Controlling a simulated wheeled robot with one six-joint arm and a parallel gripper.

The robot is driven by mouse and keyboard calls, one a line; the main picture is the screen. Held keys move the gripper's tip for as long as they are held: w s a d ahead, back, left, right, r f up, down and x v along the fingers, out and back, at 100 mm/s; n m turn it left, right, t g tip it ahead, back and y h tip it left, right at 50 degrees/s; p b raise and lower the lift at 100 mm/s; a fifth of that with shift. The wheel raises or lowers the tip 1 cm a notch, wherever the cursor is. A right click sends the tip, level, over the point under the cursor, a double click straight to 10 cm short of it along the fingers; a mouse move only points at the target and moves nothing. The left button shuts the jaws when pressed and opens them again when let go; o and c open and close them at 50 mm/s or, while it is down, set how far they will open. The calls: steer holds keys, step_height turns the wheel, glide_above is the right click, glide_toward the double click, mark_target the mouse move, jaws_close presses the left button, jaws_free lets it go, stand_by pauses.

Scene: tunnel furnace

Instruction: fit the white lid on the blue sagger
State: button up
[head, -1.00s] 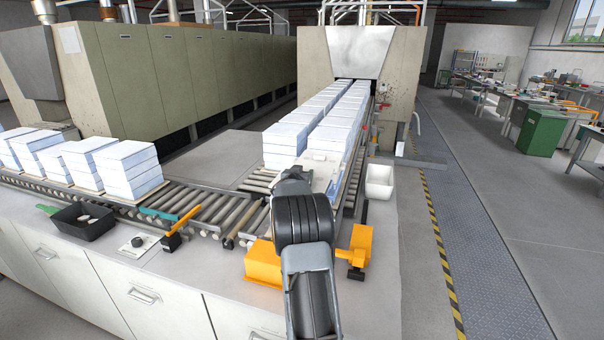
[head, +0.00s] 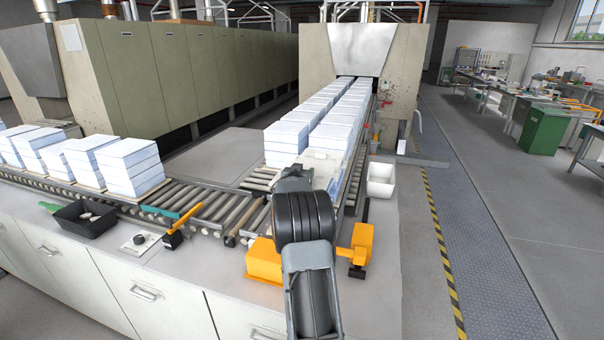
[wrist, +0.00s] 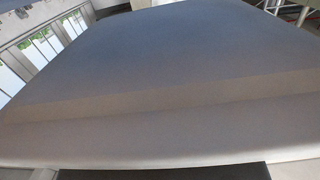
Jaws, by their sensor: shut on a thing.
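A broad, pale, flat plate, which I take to be the white lid (wrist: 165,75), fills most of the wrist view, its near edge running across the bottom. In the head view a pale flat surface (head: 324,168) shows just past my arm's end, mostly hidden. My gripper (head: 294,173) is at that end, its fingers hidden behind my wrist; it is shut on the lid. Pale blue-white saggers stand in stacks (head: 286,140) just beyond it. I cannot tell which is the task's blue sagger, or whether the lid touches one.
Two rows of stacks run into the furnace mouth (head: 360,55). More stacks (head: 128,165) stand on the roller conveyor (head: 205,205) at left. A black tray (head: 85,217), an orange-handled tool (head: 183,226), orange blocks (head: 264,262) and a white bin (head: 381,180) lie around my arm.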

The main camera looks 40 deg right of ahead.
steer(key=shift+f, duration=0.1)
steer(key=shift+f+b, duration=0.9)
steer(key=shift+f, duration=0.45)
steer(key=shift+f+b, duration=0.3)
steer(key=shift+f, duration=0.1)
steer(key=o, duration=1.1)
steer(key=shift+c, duration=0.2)
steer(key=shift+o, duration=1.4)
steer(key=shift+f, duration=0.15)
steer(key=b+v, duration=0.2)
steer(key=v, duration=1.2)
steer(key=shift+b, duration=0.4)
